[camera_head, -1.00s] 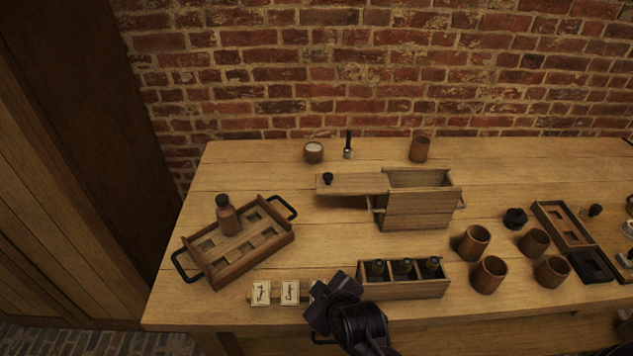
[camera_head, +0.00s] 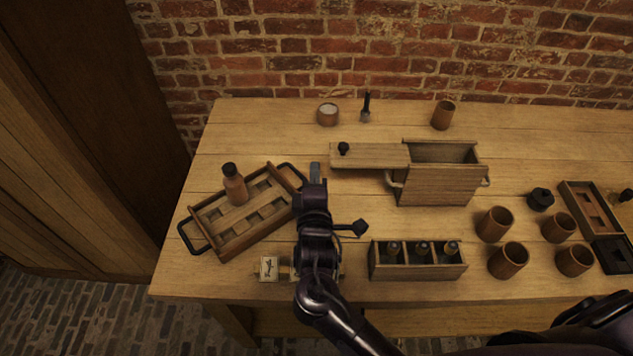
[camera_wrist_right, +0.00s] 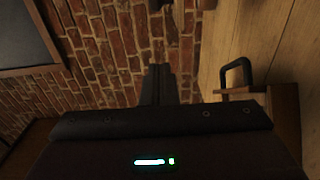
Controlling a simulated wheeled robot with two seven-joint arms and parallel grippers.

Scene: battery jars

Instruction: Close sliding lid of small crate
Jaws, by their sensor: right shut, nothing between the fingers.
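The small crate (camera_head: 437,186) stands on the table right of centre, its top mostly open. Its sliding lid (camera_head: 372,156) sticks out to the left, with a dark round knob (camera_head: 343,148) near its left end. My right gripper (camera_head: 315,172) is just left of the lid's left end, apart from it, with its fingers together and empty. In the right wrist view the closed fingers (camera_wrist_right: 160,84) point toward the brick wall. My left gripper is not seen.
A slotted tray (camera_head: 243,243) with black handles and a brown bottle (camera_head: 235,184) lies left of my arm. A bottle box (camera_head: 418,270) stands in front of the crate. Several wooden cups (camera_head: 494,224) stand to the right. A white-filled jar (camera_head: 327,115) is behind the lid.

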